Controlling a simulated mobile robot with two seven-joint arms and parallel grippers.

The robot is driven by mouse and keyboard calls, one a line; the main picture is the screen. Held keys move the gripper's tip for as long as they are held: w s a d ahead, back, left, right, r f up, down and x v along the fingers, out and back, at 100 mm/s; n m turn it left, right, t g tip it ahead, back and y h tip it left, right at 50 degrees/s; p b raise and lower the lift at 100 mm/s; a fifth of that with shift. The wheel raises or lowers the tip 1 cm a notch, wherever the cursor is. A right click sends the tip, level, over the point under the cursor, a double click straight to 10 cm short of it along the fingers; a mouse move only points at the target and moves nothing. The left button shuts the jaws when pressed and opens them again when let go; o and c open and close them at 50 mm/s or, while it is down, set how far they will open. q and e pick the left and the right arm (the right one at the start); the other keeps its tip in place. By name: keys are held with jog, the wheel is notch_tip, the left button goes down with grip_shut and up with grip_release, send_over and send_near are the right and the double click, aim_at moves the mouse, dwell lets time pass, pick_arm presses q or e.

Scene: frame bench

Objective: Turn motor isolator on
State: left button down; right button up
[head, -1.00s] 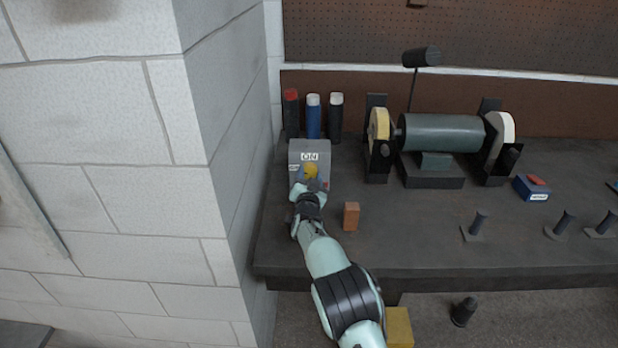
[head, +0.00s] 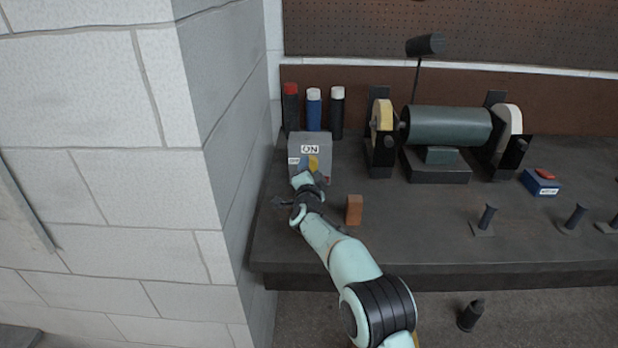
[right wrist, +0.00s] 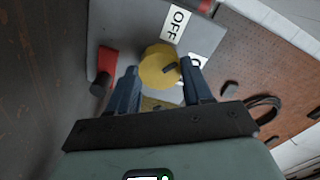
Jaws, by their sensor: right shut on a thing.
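The motor isolator is a grey box (head: 322,143) at the left end of the bench, with an ON label above and an OFF label at left. Its yellow knob (head: 313,163) is partly hidden by my right gripper (head: 308,179). In the right wrist view the yellow knob (right wrist: 157,66) sits between the two blue fingers of the right gripper (right wrist: 160,80), which is shut on it. A dark mark on the knob points toward the partly hidden ON label (right wrist: 194,66); the OFF label (right wrist: 178,20) shows clear. My left gripper is out of view.
Three bottles (head: 313,110) stand behind the isolator. An orange block (head: 354,209) stands right of my right wrist. A bench grinder (head: 445,127) and a blue box with a red button (head: 540,183) are farther right. A stone wall (head: 215,120) rises close at left.

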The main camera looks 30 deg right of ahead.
jog(key=m+b, duration=0.2)
jog(key=m, duration=0.1)
jog(key=shift+f+m+b, duration=0.15)
jog(key=shift+m+b, duration=0.25)
jog(key=m+b, duration=0.4)
jog(key=m, duration=0.1)
jog(key=shift+m, duration=0.4)
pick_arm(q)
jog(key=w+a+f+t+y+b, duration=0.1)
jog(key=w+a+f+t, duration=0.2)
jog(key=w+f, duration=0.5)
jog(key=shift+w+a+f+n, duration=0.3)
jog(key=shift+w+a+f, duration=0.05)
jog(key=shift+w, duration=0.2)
pick_arm(e)
jog(key=shift+m, duration=0.9)
jog(key=o, duration=1)
jog(key=shift+o, duration=0.2)
